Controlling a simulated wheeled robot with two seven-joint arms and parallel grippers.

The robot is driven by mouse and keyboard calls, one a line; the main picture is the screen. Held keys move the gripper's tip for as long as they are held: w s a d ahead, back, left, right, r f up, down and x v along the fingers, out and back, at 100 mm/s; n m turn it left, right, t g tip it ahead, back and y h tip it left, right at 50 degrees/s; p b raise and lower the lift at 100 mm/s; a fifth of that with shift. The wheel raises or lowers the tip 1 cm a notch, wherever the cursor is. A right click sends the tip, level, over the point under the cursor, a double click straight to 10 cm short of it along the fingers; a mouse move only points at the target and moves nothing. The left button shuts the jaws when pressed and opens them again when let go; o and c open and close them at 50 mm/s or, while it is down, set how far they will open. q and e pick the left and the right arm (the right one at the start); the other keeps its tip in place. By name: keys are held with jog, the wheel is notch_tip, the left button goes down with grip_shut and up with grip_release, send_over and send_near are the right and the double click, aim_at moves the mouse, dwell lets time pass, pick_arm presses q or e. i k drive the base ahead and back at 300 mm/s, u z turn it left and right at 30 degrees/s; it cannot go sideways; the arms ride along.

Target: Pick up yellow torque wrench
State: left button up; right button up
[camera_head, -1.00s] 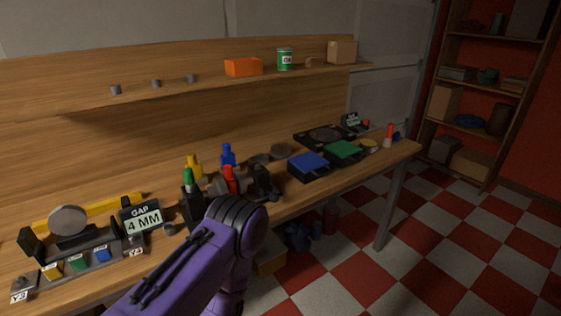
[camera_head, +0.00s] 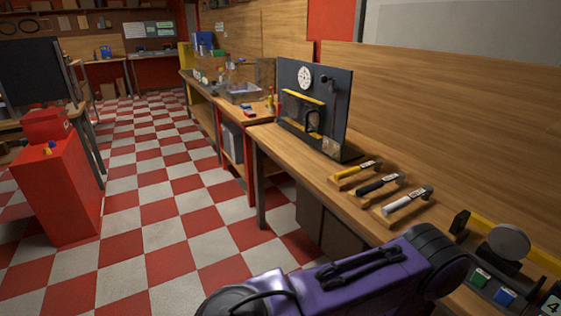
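The yellow torque wrench (camera_head: 357,170) lies on a small wooden cradle at the back left of a row of three on the workbench. A black wrench (camera_head: 380,184) and a white wrench (camera_head: 407,200) lie nearer on similar wooden cradles. Their heads point to the upper right. A purple arm of mine (camera_head: 350,274) crosses the bottom of the view, and its black joint is at the bench's front edge. Neither gripper shows in the head view, so I cannot see whether either is open or shut. The yellow wrench is unobstructed.
A dark upright panel (camera_head: 318,105) with a white dial stands behind the wrenches. A grey disc fixture (camera_head: 508,243) and yellow bar stand at the right. A red cabinet (camera_head: 60,190) stands at the left. The checkered floor (camera_head: 150,190) between is clear.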

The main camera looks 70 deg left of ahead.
aim_at(378, 163)
jog(key=u, duration=0.05)
jog(key=k, duration=0.15)
jog(key=z, duration=0.55)
jog(key=i, duration=0.2)
jog(key=u, duration=1.75)
